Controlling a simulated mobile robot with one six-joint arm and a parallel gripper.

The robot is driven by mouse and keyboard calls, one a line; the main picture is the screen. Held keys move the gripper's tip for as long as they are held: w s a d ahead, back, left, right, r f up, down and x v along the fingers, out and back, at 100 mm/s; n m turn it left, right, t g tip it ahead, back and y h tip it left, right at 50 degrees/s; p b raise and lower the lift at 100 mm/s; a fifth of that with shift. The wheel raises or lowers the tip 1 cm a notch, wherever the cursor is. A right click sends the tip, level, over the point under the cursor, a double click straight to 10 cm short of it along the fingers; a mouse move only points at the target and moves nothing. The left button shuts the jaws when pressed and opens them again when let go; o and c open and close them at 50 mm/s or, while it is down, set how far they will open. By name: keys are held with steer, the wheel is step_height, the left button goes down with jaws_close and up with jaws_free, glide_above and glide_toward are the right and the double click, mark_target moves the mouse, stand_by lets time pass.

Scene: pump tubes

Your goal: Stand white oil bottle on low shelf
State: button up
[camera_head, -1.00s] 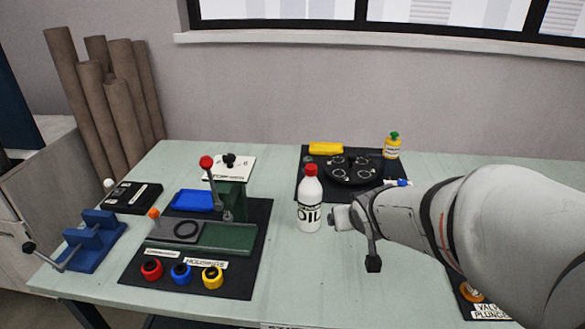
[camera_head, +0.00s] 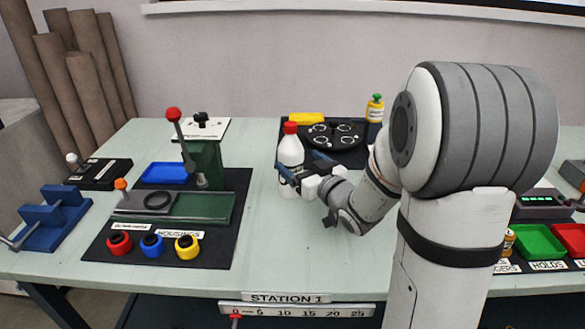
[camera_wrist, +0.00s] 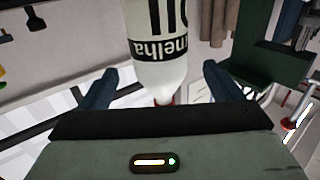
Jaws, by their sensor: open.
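The white oil bottle (camera_head: 290,148), with a red cap, stands upright on the pale green table (camera_head: 262,245). My gripper (camera_head: 304,166) is at the bottle's right front side in the head view, and its blue fingers overlap the lower bottle there. In the wrist view the bottle (camera_wrist: 164,72) appears upside down, between and beyond the two spread fingers of my gripper (camera_wrist: 160,82). The fingers show gaps on both sides of it, so it is not clamped. A dark surface below the table edge (camera_head: 165,308) may be the low shelf; I cannot tell.
A green press (camera_head: 205,165) with a red-knobbed lever stands left of the bottle. Behind the bottle are a black round plate (camera_head: 335,134) and a yellow bottle (camera_head: 375,108). Red, blue and yellow rings lie at front left. Green (camera_head: 538,240) and red bins are at right.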

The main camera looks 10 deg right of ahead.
steer(key=x, duration=0.5)
steer(key=shift+a+f, duration=0.1)
steer(key=shift+f, duration=0.1)
steer(key=shift+c, duration=0.3)
steer(key=c, duration=1.4)
